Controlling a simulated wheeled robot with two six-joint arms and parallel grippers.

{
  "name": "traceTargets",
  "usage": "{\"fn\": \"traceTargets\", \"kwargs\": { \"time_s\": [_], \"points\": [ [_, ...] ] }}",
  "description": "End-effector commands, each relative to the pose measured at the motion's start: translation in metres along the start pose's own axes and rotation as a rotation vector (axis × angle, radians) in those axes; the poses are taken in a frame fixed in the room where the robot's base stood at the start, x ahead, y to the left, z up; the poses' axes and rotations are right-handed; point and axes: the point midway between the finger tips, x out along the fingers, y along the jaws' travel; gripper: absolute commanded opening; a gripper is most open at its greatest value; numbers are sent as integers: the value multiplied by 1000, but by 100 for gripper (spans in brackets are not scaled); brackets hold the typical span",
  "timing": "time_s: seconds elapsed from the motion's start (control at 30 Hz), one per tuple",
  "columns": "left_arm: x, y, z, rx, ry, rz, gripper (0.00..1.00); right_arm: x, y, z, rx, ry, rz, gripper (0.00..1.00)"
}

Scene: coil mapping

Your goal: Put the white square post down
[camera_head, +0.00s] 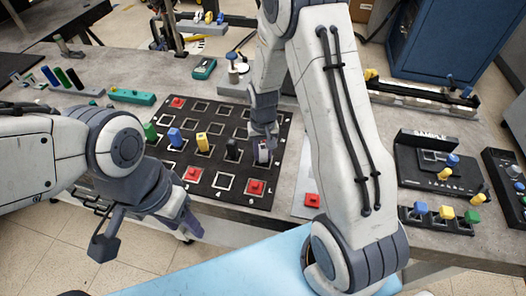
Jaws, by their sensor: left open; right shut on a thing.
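My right gripper (264,140) reaches down over the right side of the black grid board (231,192). It is shut on the white square post (263,156), which is small and mostly hidden by the fingers. The post is low over the board, just right of a black post (232,149); I cannot tell whether it touches the board. My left gripper (148,232) is open and empty, in front of the board's lower left corner.
Green (150,131), blue (175,138) and yellow (202,142) posts stand on the board. Red pieces (256,187) sit in some squares. A sample panel (430,165) and a rack of coloured knobs (437,218) lie at the right.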

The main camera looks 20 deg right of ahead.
Motion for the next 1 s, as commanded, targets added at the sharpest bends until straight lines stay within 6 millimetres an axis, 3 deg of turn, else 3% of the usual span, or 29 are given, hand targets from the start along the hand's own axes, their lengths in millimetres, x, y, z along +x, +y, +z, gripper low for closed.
{"fn": "traceTargets", "kwargs": {
  "time_s": [0.13,0.17,0.2,0.23,0.67,1.0],
  "points": [
    [3,0,0,0,0,0,50,4,0,0,0,0,0,0],
    [2,0,0,0,0,0,50,4,0,0,0,0,0,42],
    [2,0,0,0,0,0,50,3,0,0,0,0,0,57],
    [2,0,0,0,0,0,50,3,0,0,0,0,0,64],
    [1,0,0,0,0,0,50,-6,0,-1,0,3,-1,64],
    [7,0,0,0,0,0,50,-75,0,-1,0,7,-1,64]
  ]
}}
